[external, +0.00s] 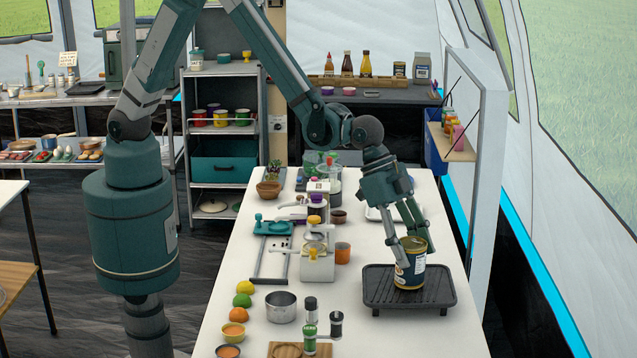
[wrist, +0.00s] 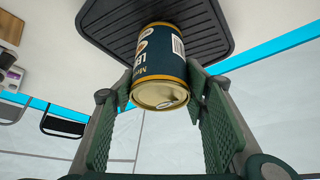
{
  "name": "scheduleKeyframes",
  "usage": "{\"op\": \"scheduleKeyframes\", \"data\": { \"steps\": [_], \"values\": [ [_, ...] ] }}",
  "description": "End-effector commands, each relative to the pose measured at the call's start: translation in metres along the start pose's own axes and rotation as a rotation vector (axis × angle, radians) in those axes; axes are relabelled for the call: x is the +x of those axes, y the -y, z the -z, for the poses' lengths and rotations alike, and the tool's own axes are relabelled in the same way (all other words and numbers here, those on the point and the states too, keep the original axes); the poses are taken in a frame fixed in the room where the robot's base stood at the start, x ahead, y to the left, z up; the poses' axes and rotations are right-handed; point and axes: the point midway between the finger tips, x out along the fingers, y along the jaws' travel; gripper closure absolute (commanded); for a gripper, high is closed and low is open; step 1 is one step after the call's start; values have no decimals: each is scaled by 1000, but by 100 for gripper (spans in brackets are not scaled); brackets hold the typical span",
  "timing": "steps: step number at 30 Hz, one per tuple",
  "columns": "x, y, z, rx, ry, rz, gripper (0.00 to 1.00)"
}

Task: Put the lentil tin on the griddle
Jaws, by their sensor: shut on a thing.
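The lentil tin (external: 409,272), dark blue with gold bands and a pale label, stands upright at the middle of the black ridged griddle (external: 441,288). My gripper (external: 413,242) comes down from above, its two fingers shut on the tin's upper part. In the wrist view, the tin (wrist: 160,58) sits between the green finger pads (wrist: 160,88), its lid with a pull ring facing the camera. The griddle (wrist: 105,28) lies behind the tin's far end. I cannot tell whether the tin's base touches the griddle or hovers just above it.
The griddle lies on the white counter (external: 350,300) near its right edge. To the left stand a pepper mill (external: 310,310), a steel pot (external: 281,306) and a juicer-like machine (external: 317,262). A pale tray (external: 378,214) lies behind my gripper. A frame with a shelf (external: 462,155) stands at right.

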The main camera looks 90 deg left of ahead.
Motion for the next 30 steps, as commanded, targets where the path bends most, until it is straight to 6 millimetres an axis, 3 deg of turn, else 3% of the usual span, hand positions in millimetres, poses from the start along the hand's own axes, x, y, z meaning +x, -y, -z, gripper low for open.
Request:
{"op": "scheduleKeyframes", "data": {
  "steps": [14, 15, 18, 30],
  "values": [
    [4, 0, -2, 0, 0, 0, 76],
    [4, 0, -2, 0, 0, 0, 52],
    [3, 0, -2, 0, 0, 0, 41],
    [2, 0, -1, 0, 0, 0, 41]
  ]
}}
